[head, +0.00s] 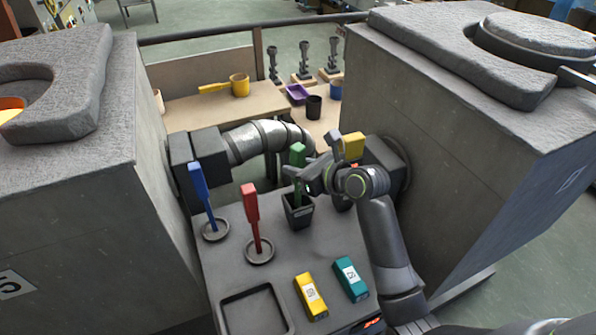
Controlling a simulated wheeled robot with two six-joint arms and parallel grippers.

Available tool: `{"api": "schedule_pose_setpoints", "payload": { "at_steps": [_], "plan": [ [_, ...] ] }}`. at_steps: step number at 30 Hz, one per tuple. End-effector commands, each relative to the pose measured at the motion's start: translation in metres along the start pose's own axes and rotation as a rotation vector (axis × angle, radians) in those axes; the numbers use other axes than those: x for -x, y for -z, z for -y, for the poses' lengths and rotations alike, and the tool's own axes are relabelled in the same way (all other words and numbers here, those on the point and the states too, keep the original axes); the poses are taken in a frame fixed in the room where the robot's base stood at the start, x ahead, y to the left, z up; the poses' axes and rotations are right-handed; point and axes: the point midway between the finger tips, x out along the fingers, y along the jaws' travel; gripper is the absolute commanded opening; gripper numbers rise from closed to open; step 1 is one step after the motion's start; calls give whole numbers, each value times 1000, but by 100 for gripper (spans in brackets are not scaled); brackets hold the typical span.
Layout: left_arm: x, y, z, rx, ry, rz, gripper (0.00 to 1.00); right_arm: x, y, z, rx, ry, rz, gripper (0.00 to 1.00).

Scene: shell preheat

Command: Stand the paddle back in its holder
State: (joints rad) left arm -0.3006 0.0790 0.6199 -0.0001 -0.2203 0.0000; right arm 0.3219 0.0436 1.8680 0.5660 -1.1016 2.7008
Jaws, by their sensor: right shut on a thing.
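My right gripper (300,173) is shut on a green paddle (298,153) and holds it upright. The paddle's lower end shows below the fingers, at the mouth of a dark square holder (298,216). I cannot tell whether it is inside the holder or just above it. A blue paddle (200,185) and a red paddle (251,207) stand upright in round ring bases to the left. A yellow block-like piece (353,145) shows behind my gripper, its lower part hidden. My left gripper is not in view.
Grey blocks (90,215) (460,135) flank the table, joined by a silver pipe (268,138). A yellow box (310,297), a teal box (350,279) and an empty dark tray (254,312) are in front. A back bench (225,104) holds a yellow mug (239,85).

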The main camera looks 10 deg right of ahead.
Motion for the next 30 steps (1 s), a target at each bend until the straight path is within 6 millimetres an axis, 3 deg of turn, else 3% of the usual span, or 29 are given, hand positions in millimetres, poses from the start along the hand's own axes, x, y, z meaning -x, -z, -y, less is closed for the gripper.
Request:
{"api": "schedule_pose_setpoints", "payload": {
  "at_steps": [3, 12, 13, 18, 30],
  "plan": [
    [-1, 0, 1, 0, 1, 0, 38, -5, 13, 0, -2, 0, 1, 2],
    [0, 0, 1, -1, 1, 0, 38, -6, 14, 0, 0, 0, 2, 2],
    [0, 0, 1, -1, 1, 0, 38, -6, 15, 0, 0, 0, 1, 27],
    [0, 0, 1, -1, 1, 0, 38, -6, 15, 0, 1, 0, 1, 47],
    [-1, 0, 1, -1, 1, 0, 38, 0, 14, 0, 0, 1, 0, 47]
  ]
}}
